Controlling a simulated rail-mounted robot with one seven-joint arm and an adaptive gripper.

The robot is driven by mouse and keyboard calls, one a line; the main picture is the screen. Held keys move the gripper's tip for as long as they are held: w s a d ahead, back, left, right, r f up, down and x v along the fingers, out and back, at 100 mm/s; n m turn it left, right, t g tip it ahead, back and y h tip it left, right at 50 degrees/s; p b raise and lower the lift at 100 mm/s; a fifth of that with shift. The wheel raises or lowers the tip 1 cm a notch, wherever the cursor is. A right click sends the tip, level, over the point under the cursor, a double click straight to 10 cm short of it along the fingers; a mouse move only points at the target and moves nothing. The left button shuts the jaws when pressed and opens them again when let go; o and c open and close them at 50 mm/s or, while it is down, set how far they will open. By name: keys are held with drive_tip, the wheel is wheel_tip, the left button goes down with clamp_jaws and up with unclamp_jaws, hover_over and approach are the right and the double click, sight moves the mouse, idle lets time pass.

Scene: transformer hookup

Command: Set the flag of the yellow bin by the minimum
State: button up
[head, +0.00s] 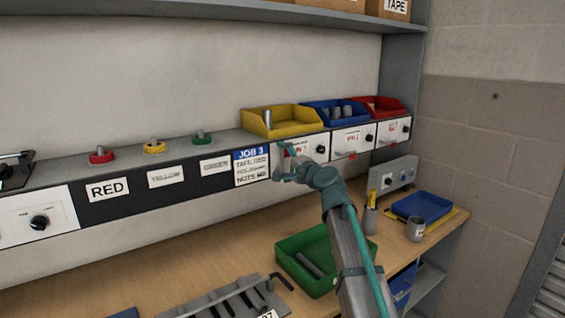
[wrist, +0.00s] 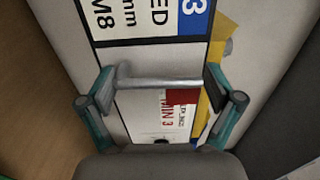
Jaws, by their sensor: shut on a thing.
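The yellow bin (head: 298,129) stands on the shelf, with one grey cylinder (head: 267,118) showing inside. Its white front panel (head: 320,149) carries a label and a black knob. The bin's yellow edge (wrist: 216,62) is at the right there. My gripper (head: 284,165) is in front of the panel's left end. In the wrist view its fingers (wrist: 160,82) are shut on a grey metal rod (wrist: 155,83) that spans between them.
The blue bin (head: 338,123) holds several grey cylinders; the red bin (head: 400,114) is right of it. A JOB 3 card (head: 252,168) is left of my gripper. A green tray (head: 290,270), a grey rack (head: 230,302) and a blue tray (head: 421,207) are on the bench below.

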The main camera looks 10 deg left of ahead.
drive_tip(key=o, duration=1.4)
drive_tip(key=v, duration=1.2)
